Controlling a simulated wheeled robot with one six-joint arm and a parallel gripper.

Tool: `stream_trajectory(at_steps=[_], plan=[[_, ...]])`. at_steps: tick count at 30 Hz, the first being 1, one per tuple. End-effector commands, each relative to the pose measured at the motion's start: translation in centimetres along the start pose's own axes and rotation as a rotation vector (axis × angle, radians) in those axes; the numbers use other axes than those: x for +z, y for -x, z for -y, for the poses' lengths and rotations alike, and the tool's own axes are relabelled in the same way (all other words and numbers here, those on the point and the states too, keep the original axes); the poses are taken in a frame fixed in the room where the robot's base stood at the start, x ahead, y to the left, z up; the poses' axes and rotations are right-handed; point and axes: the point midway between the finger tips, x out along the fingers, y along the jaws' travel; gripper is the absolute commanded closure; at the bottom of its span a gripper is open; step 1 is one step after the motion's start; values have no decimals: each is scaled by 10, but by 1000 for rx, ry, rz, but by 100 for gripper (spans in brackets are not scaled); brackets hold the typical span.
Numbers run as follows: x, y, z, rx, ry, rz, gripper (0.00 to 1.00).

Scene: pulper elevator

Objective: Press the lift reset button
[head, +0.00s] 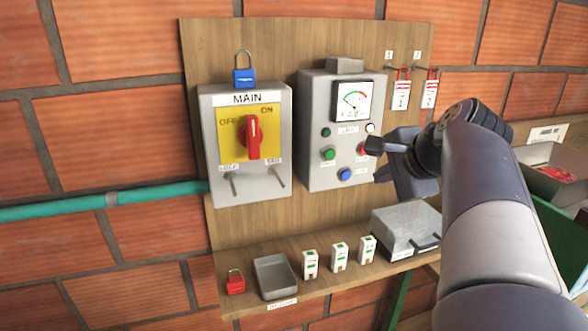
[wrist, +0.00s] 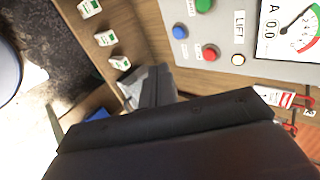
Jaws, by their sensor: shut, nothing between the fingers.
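The grey control panel (head: 315,94) with the lift buttons is on the wooden board, and also shows in the wrist view (wrist: 216,77). A blue button (head: 345,174) sits low on it, also in the wrist view (wrist: 180,32); its label is too small to read. Beside it are a green button (head: 329,154) and a red button (wrist: 210,52), which my gripper partly hides in the head view. My gripper (head: 381,174) is shut and empty, to the right of the blue button, apparently apart from it. Its dark fingers (wrist: 156,86) show in the wrist view.
A main switch box (head: 225,185) with a red handle is left of the panel. The shelf below holds a red padlock (head: 235,282), a tray (head: 275,279), several small white blocks (head: 339,257) and a metal box (head: 407,222). Red tags (head: 402,95) hang at upper right.

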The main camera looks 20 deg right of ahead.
Motion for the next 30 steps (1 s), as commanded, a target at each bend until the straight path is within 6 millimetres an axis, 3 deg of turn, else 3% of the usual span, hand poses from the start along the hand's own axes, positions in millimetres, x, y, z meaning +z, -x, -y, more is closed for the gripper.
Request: stream_trajectory(at_steps=[8,19,24,30], plan=[[1,-26,0,5,1,4,100],[1,-105,0,6,2,4,100],[1,-117,19,2,3,1,100],[0,-127,27,1,2,0,100]])
